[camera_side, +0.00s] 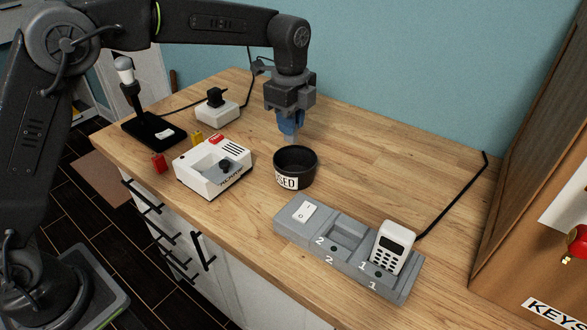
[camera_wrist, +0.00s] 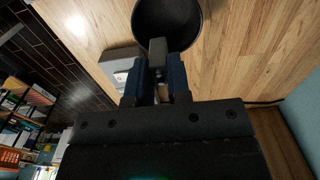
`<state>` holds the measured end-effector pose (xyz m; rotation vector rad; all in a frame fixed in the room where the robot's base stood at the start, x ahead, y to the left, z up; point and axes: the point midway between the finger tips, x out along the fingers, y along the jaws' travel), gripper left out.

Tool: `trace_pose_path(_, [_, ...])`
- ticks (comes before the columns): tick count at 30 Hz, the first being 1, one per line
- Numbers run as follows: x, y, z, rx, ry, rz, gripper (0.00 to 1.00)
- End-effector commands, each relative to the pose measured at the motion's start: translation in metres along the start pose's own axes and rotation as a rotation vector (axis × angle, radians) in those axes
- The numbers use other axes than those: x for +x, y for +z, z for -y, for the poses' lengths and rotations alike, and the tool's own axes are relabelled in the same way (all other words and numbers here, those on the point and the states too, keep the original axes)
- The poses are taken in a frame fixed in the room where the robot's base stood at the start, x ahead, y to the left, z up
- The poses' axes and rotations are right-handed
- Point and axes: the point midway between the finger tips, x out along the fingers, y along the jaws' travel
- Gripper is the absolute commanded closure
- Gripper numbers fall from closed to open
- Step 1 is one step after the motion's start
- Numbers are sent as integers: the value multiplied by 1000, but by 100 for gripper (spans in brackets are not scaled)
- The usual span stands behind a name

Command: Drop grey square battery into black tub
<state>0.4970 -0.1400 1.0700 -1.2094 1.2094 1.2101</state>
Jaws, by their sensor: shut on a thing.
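My gripper (camera_side: 289,132) points down with its blue fingers above the black tub and appears slightly behind it in the side view. The fingers also show in the wrist view (camera_wrist: 157,88). They are shut on the grey square battery (camera_wrist: 158,48), which overlaps the near rim of the tub in that view. The battery cannot be made out clearly in the side view. The round black tub (camera_side: 295,161) stands upright and open on the counter, with a white lettered label on its front. Its rim and inside show at the top of the wrist view (camera_wrist: 165,12).
A grey dock (camera_side: 290,225) with a white handset (camera_side: 392,247) stands in front of the tub. The counter right of the tub is clear; a cable runs farther right.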

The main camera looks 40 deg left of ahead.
Motion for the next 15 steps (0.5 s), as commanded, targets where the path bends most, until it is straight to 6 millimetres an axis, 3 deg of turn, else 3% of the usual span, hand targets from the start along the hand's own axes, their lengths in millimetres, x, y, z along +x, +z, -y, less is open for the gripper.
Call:
trace_pose_path(5, [4, -22, 8, 1, 0, 0, 100])
trace_pose_path(15, [37, -23, 8, -1, 3, 1, 100])
